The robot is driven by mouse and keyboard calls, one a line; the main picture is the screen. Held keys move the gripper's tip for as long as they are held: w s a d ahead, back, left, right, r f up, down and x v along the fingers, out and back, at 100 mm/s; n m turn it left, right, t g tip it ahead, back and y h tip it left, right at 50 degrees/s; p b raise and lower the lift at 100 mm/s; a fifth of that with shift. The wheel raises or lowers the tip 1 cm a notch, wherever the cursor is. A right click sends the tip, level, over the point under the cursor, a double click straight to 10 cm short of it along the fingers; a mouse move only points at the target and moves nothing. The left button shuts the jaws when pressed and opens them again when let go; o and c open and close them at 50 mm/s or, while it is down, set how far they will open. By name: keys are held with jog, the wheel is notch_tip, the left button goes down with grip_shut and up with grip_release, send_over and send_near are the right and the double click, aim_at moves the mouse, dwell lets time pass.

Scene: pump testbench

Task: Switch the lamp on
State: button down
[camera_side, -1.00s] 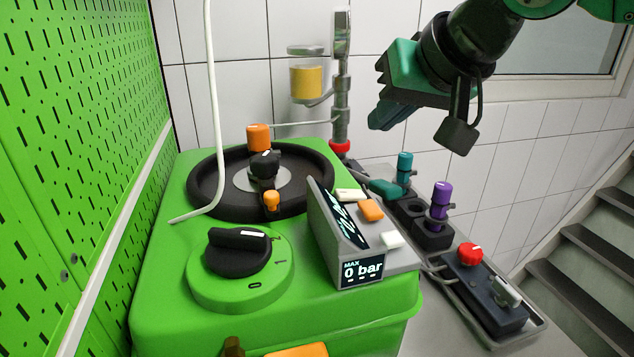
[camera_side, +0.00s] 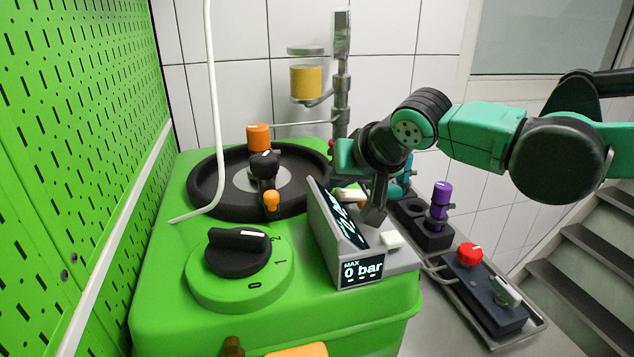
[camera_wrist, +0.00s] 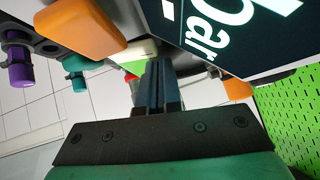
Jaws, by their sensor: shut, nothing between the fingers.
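I cannot make out a lamp for certain in either view. The grey console (camera_side: 375,259) has a tilted display reading 0 bar and several push buttons on its top. A white button (camera_side: 391,240) shows clearly at the front. A cream button (camera_side: 351,194) shows partly beside my wrist, and the orange button is mostly hidden behind it. In the wrist view, an orange block (camera_wrist: 82,30) and a cream piece (camera_wrist: 128,52) lie close to my gripper (camera_wrist: 156,72). My gripper is shut and empty, low over the console; whether it touches a button I cannot tell.
A black rotary knob (camera_side: 238,252) and a black ring (camera_side: 205,206) sit on the green housing (camera_side: 170,300). A purple-topped valve (camera_side: 440,197) and a red knob (camera_side: 469,253) stand to the right. A white hose (camera_side: 214,110) hangs at the left.

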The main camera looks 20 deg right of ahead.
aim_at(345, 195)
jog(key=shift+a+f+n+h, duration=0.3)
jog(key=shift+f+h, duration=0.1)
jog(key=shift+d, duration=0.15)
jog(key=shift+r, duration=0.1)
jog(key=shift+d+r, duration=0.25)
jog(key=shift+d, duration=0.5)
jog(key=r, duration=0.4)
jog(key=shift+a+r, duration=0.1)
jog(key=shift+a, duration=0.3)
jog(key=a+v, duration=0.2)
jog(key=v, duration=0.7)
jog(key=shift+s+r, duration=0.2)
jog(key=shift+s, duration=0.15)
